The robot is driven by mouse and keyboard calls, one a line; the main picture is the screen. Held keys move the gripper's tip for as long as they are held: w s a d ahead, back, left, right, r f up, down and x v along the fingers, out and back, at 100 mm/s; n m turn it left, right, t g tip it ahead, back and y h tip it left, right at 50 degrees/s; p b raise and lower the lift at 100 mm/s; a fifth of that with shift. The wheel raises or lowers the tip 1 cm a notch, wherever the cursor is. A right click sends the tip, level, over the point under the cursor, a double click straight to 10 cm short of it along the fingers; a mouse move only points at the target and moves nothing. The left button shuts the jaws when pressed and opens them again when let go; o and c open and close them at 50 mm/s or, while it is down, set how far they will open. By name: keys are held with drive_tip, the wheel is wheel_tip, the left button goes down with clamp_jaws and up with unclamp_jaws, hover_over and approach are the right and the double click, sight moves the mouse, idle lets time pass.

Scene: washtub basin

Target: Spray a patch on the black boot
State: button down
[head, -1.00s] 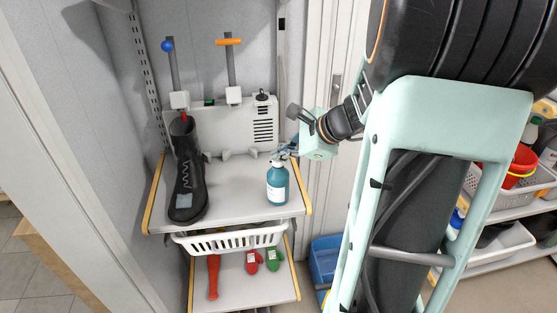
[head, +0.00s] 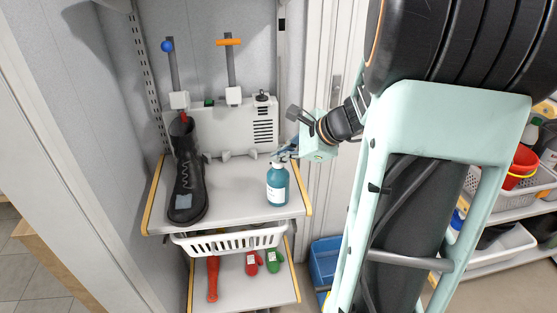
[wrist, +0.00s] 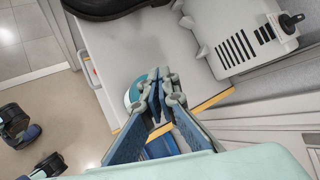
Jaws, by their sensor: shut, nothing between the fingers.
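The black boot (head: 186,160) stands on the upper shelf at the left, its toe toward me. Part of the boot (wrist: 105,6) shows at the top edge of the wrist view. A teal spray bottle (head: 277,186) stands upright on the shelf, right of the boot. My gripper (head: 283,153) is at the bottle's top, its fingers shut with nothing between them. In the wrist view my gripper (wrist: 160,80) covers much of the bottle (wrist: 133,93). Whether the fingers touch the bottle's head is unclear.
A white device (head: 225,127) with two upright rods stands behind the boot. Below the shelf (head: 232,180) hang a white basket (head: 228,241) and a lower shelf with red and green items. Shelf space between boot and bottle is clear.

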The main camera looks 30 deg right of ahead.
sight(280, 167)
drive_tip(key=shift+r+p, duration=2.35)
drive_tip(key=shift+r, duration=0.75)
